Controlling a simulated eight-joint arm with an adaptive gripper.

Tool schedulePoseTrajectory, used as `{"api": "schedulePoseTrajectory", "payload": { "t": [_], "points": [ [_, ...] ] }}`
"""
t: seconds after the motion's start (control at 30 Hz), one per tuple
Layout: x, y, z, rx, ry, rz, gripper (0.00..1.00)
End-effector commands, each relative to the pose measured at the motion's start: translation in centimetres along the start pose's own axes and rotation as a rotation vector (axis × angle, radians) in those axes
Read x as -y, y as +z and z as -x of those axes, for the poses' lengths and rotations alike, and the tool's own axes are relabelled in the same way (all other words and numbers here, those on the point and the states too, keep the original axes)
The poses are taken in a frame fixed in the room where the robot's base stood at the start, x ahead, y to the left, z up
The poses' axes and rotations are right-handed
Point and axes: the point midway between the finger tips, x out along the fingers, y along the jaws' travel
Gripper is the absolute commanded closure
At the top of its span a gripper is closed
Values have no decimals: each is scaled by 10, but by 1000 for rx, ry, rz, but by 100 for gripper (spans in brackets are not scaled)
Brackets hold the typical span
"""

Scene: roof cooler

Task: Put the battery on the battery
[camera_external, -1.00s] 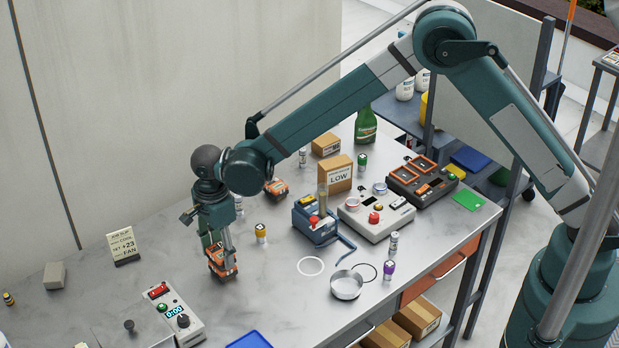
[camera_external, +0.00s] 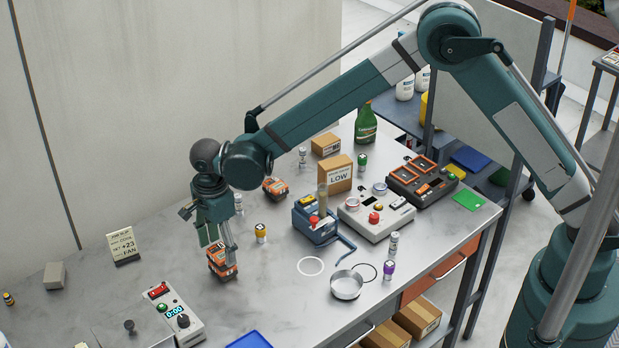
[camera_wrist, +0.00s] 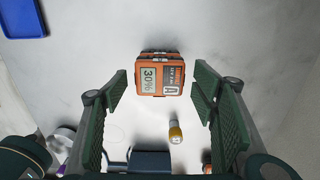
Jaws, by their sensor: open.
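An orange and black battery (camera_external: 223,269) stands on the table directly below my gripper (camera_external: 218,244). It looks like a stack of two, one battery on the other. In the wrist view, the upper battery (camera_wrist: 161,78) shows a 30% display and the letter A; an edge behind it seems to belong to the lower one. My gripper (camera_wrist: 160,92) is open, with its green fingers spread on either side of the battery and apart from it. Another orange battery (camera_external: 275,188) lies farther back on the table, beyond the arm's wrist.
A yellow-topped small cylinder (camera_external: 261,233) stands close to the right of the stack. A timer box (camera_external: 180,322), a sign card (camera_external: 123,247) and a blue tray (camera_external: 249,341) are nearby. A blue device (camera_external: 316,228) stands farther right.

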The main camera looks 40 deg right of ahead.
Motion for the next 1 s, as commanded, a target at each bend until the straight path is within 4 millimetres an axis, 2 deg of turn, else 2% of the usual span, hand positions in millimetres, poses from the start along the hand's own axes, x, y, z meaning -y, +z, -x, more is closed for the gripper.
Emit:
{"api": "schedulePoseTrajectory", "payload": {
  "t": [0.4, 0.6, 0.8, 1.0],
  "points": [
    [0, 0, 65, 0, 0, 0, 42],
    [0, 0, 90, 0, 0, 0, 42],
    [0, 0, 102, 0, 0, 0, 42],
    [0, 0, 104, 0, 0, 0, 42]
  ]
}}
